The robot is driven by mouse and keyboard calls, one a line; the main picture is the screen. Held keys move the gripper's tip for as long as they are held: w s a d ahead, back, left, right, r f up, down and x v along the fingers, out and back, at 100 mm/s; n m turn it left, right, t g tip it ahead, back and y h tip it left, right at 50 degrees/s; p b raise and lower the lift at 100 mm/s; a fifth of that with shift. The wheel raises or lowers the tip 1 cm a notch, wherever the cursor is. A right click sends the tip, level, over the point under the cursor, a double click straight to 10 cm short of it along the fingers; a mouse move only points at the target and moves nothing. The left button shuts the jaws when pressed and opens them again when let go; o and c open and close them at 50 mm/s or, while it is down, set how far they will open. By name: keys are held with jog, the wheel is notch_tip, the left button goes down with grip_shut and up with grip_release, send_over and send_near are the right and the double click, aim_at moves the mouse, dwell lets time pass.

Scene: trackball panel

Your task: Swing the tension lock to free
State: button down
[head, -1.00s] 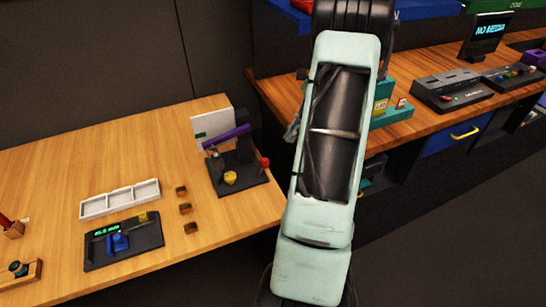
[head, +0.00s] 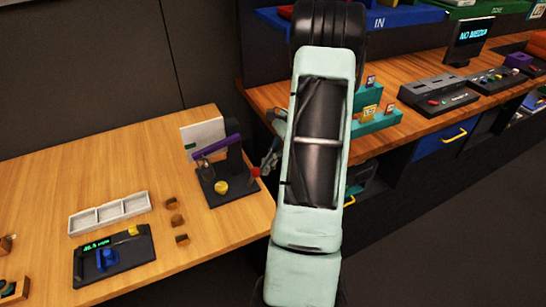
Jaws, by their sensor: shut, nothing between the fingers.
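A dark panel (head: 87,268) with a green display, a blue part (head: 106,258) and a yellow part (head: 133,230) lies on the left wooden table. Behind it to the right stands a dark device (head: 232,188) with a purple bar (head: 216,149), a yellow knob (head: 221,187) and a red knob (head: 256,171). No readable label marks the tension lock, so I cannot tell which part it is. My gripper (head: 266,164) is shut and empty, at the device's right side by the red knob. I cannot tell whether they touch. My pale green arm hides part of the scene.
A white three-section tray (head: 108,225) and several small brown blocks (head: 177,220) lie near the panel. A white board (head: 203,137) stands behind the device. A second wooden counter (head: 390,135) on the right holds teal holders (head: 372,122) and grey consoles (head: 438,96).

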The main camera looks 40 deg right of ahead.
jog(key=shift+a+f, duration=0.15)
jog(key=shift+f, duration=0.1)
jog(key=shift+r, duration=0.1)
